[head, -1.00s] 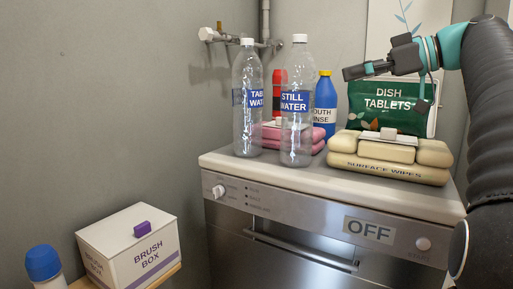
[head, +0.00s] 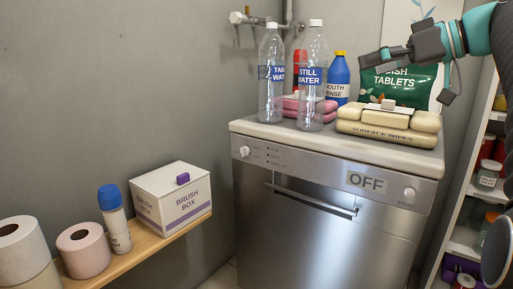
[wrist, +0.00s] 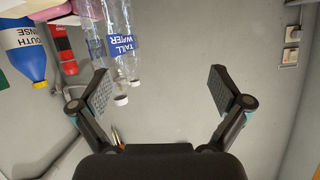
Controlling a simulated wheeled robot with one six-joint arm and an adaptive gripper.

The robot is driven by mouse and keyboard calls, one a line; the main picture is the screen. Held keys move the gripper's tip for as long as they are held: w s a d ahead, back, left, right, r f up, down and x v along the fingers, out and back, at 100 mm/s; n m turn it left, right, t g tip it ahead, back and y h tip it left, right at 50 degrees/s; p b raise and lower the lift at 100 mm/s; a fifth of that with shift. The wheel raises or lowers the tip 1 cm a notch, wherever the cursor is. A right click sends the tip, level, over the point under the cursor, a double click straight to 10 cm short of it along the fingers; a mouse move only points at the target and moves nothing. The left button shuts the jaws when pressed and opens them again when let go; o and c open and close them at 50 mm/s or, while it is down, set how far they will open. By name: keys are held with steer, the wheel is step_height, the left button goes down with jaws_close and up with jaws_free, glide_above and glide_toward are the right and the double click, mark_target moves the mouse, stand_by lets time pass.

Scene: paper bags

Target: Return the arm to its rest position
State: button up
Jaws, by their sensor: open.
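My gripper (head: 384,57) is at the upper right of the head view, held above the dishwasher top in front of the green dish tablets bag (head: 402,84). In the wrist view my gripper (wrist: 158,92) has its two fingers spread wide with nothing between them. Past the left finger, the clear water bottles (wrist: 122,50) appear upside down, apart from the finger as far as I can tell. My arm comes in from the right edge of the head view.
The dishwasher (head: 320,215) carries two clear bottles, a blue mouth rinse bottle (head: 338,77) and surface wipes (head: 388,123). A shelf (head: 155,243) at left holds a brush box (head: 172,198) and paper rolls (head: 84,250). Shelving with jars (head: 488,175) stands at right.

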steer(key=s+a+f+m+h+p, duration=0.1)
steer(key=s+a+f+m+h, duration=0.3)
steer(key=f, duration=0.4)
steer(key=s+a+f+m+g+h+p, duration=0.1)
steer(key=s+f+h, duration=0.1)
steer(key=s+f, duration=0.4)
steer(key=s+a+f+m+g+h, duration=0.1)
steer(key=s+f, duration=0.5)
steer(key=f, duration=0.6)
steer(key=s+a+f+m+h+p, duration=0.1)
steer(key=s+f+m+h, duration=0.1)
steer(key=s+f, duration=0.5)
step_height(320, 180, down, 3)
steer(key=shift+r+m+g+h+p, duration=0.2)
steer(key=shift+m+g+h+p, duration=0.15)
steer(key=shift+h, duration=0.45)
steer(key=shift+a, duration=0.1)
